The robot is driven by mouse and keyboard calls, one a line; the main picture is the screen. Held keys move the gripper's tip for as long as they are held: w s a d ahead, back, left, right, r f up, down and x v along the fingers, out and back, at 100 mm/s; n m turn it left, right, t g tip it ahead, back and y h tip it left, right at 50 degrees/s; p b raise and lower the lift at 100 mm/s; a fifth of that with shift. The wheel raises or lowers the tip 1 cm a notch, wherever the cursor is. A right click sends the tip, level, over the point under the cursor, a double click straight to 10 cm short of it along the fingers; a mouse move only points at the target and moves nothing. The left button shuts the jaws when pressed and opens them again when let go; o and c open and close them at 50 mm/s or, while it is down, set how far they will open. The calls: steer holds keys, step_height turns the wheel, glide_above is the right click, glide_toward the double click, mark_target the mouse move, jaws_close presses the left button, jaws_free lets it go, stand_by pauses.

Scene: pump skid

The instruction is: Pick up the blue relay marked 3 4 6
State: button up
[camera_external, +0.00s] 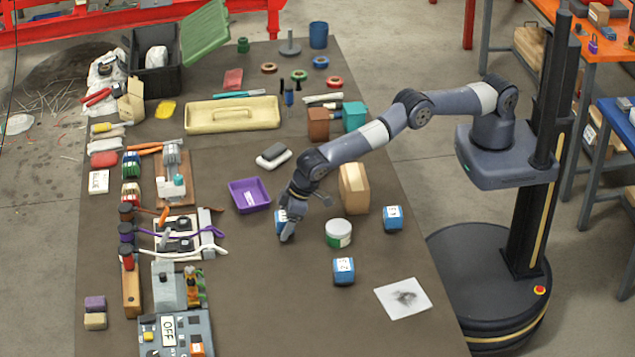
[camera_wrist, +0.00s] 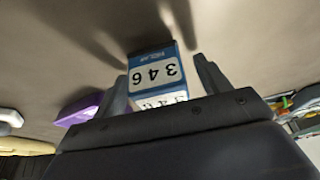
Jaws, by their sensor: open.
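The blue relay marked 3 4 6 (camera_wrist: 153,72) shows in the wrist view, its white label upside down, with a second white numbered face below, partly cut off by my gripper's body. My gripper (camera_wrist: 160,80) is open, with one finger on either side of the relay. I cannot tell whether the fingers touch it. In the external view my gripper (camera_external: 289,236) points down at the mat, and the relay (camera_external: 280,222) is partly hidden behind it. Two more blue relays stand to the right, one beside the can (camera_external: 393,219) and one nearer the front (camera_external: 344,271); their marks are too small to read.
A purple tray (camera_external: 249,208) stands left of my gripper. A white-and-green can (camera_external: 338,241) and a cardboard box (camera_external: 354,199) stand to its right. A white card (camera_external: 403,297) lies front right. Wired fixtures and an OFF panel (camera_external: 176,334) line the left. The mat's front middle is clear.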

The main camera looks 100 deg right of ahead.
steer(key=shift+c, duration=0.4)
steer(key=c, duration=1.1)
steer(key=shift+o, duration=0.2)
steer(key=shift+r, duration=0.15)
